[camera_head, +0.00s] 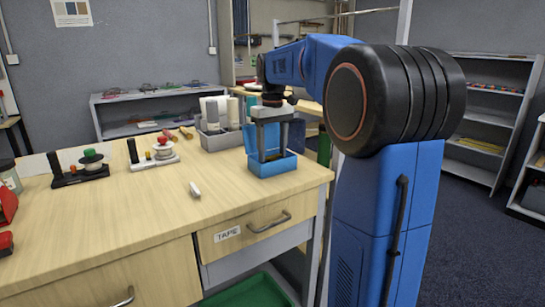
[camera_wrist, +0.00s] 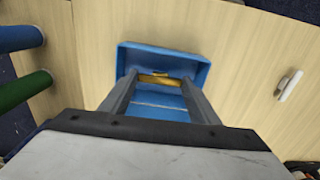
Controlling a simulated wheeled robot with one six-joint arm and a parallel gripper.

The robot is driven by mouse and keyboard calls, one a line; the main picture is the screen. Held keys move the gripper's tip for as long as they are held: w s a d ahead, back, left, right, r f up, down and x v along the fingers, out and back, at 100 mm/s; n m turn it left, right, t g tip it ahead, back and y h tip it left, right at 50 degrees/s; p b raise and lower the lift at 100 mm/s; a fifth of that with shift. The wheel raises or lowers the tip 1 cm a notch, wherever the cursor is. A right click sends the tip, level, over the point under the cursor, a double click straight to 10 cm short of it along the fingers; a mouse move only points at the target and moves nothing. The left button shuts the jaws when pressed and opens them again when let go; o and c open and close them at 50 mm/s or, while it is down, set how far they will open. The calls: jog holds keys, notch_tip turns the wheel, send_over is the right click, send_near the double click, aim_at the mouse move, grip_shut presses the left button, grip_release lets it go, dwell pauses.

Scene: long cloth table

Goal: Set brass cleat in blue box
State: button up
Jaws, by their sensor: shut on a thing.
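The blue box (camera_head: 273,169) stands near the right end of the wooden table. In the wrist view the box (camera_wrist: 200,68) lies right beneath my fingers. My gripper (camera_head: 270,152) points down, with its fingertips over or inside the box opening; the exact height is hard to tell. The brass cleat (camera_wrist: 155,79) shows as a yellow bar between the fingertips of my gripper (camera_wrist: 158,81), which is shut on it. It appears within the box outline in the wrist view. In the head view the cleat is hidden.
A grey bin (camera_head: 221,140) stands behind. Spool stands (camera_head: 159,157) sit further left. Blue (camera_wrist: 20,38) and green (camera_wrist: 24,90) cylinders are beside the table end.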

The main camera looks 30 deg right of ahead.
aim_at(273, 155)
jog(key=shift+f, duration=0.95)
jog(key=shift+f, duration=0.1)
jog(key=o, duration=1)
notch_tip(273, 155, up, 12)
jog(key=shift+r, duration=0.15)
